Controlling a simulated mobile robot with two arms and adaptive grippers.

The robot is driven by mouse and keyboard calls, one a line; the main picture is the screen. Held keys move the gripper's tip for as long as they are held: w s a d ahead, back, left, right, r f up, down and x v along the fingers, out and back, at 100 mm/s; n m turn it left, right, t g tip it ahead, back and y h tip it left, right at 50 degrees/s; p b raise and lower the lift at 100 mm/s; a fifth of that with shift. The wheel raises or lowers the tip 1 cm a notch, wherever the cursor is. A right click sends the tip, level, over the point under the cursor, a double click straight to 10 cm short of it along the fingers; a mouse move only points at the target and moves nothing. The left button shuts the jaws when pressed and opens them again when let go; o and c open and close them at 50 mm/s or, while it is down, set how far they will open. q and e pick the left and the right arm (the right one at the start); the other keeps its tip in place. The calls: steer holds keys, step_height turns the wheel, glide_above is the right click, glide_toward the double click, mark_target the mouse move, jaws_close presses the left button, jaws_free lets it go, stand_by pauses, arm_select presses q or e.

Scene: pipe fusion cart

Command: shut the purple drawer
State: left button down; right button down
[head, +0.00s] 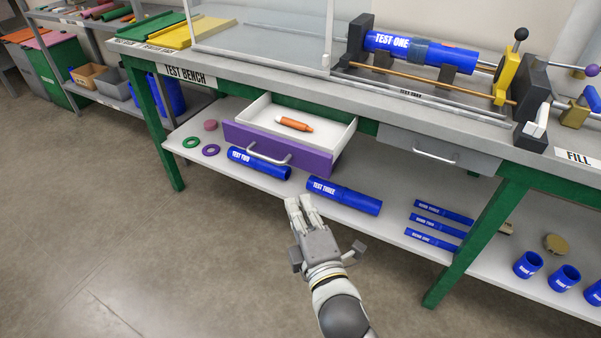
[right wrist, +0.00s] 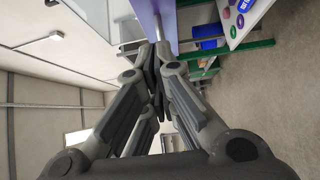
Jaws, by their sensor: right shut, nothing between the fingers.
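The purple drawer (head: 310,160) stands open from under the test bench, with its white inside showing and an orange item lying in it. Its front has a pale bar handle (head: 268,157). My right gripper (head: 299,199) is shut and empty, below and a little right of the handle in the head view, apart from it in the picture. In the right wrist view the shut fingertips (right wrist: 157,67) point towards the purple drawer front (right wrist: 150,15), which is partly cut off by the frame. My left gripper is not in view.
A grey drawer (head: 440,148) to the right is shut. The lower shelf (head: 395,222) holds blue tubes, rings and cups. A green bench leg (head: 480,240) stands right of my arm. Bare floor (head: 150,260) lies in front and left.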

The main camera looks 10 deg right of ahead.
glide_toward(293, 157)
steer(key=a, duration=0.3)
steer(key=w, duration=0.1)
steer(key=w+d, duration=0.1)
steer(key=w, duration=0.1)
steer(key=shift+w+d, duration=0.35)
steer(key=shift+d, duration=0.05)
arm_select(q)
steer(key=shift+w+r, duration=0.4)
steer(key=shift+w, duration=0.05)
arm_select(e)
steer(key=shift+w+d, duration=0.25)
steer(key=shift+w, duration=0.1)
steer(key=shift+w, duration=0.1)
